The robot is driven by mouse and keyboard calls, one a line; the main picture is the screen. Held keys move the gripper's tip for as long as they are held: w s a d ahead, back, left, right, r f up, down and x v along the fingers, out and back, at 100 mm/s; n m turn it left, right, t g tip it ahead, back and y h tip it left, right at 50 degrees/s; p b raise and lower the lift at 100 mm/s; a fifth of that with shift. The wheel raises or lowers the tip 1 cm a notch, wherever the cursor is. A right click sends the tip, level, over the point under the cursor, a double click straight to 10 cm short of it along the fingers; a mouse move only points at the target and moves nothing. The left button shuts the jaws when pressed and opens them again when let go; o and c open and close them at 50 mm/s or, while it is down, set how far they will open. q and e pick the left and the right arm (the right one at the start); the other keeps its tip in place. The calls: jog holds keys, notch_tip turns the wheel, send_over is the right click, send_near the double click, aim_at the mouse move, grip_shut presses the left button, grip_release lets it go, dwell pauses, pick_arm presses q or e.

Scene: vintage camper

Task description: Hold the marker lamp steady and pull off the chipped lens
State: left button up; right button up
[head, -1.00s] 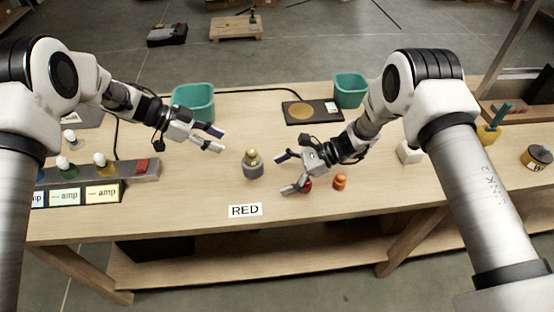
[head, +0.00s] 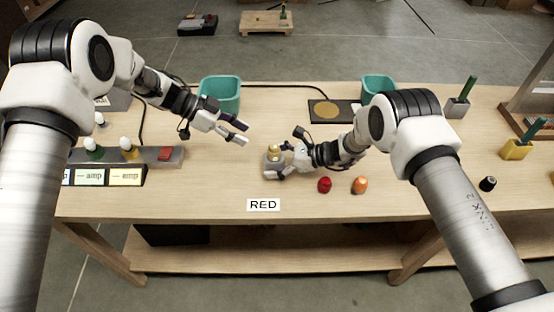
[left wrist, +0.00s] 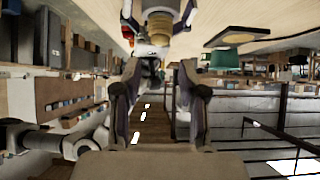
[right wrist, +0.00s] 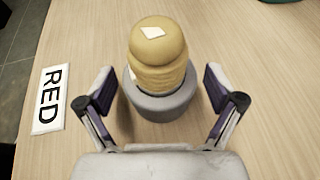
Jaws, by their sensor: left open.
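The marker lamp (head: 268,170) stands upright on the bench, with a round grey base (right wrist: 165,105) and a ribbed amber-yellow lens (right wrist: 158,62) on top. A pale angular patch shows on the lens crown. My right gripper (head: 277,163) is open and low around the lamp. In the right wrist view its fingers (right wrist: 163,90) stand either side of the lamp with a gap at each side. My left gripper (head: 243,133) is open and empty, above and left of the lamp. In the left wrist view the lamp's lens (left wrist: 160,22) shows at the top edge.
A red lens (head: 324,185) and an orange lens (head: 360,185) lie right of the lamp. A RED card (head: 263,205) is at the front. Teal bins (head: 220,94) and a dark mat (head: 318,117) stand behind. A bulb rack (head: 165,154) is at left.

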aim_at(269, 148)
jog(key=c, duration=1.3)
pick_arm(q)
jog(key=o, duration=0.4)
jog(key=shift+c, duration=0.2)
pick_arm(e)
jog(key=shift+c, duration=0.2)
jog(key=shift+a, duration=0.15)
jog(key=shift+d, duration=0.2)
jog(key=shift+s+d, duration=0.1)
jog(key=shift+d, duration=0.05)
pick_arm(q)
jog(key=d+f+y, duration=0.2)
jog(key=d+f, duration=0.1)
jog(key=d, duration=0.1)
jog(key=d+f+y, duration=0.2)
jog(key=d+f, duration=0.1)
jog(key=shift+d+f+y, duration=0.3)
jog(key=shift+d+f, duration=0.05)
pick_arm(e)
jog(key=shift+a+f, duration=0.1)
jog(key=shift+a, duration=0.1)
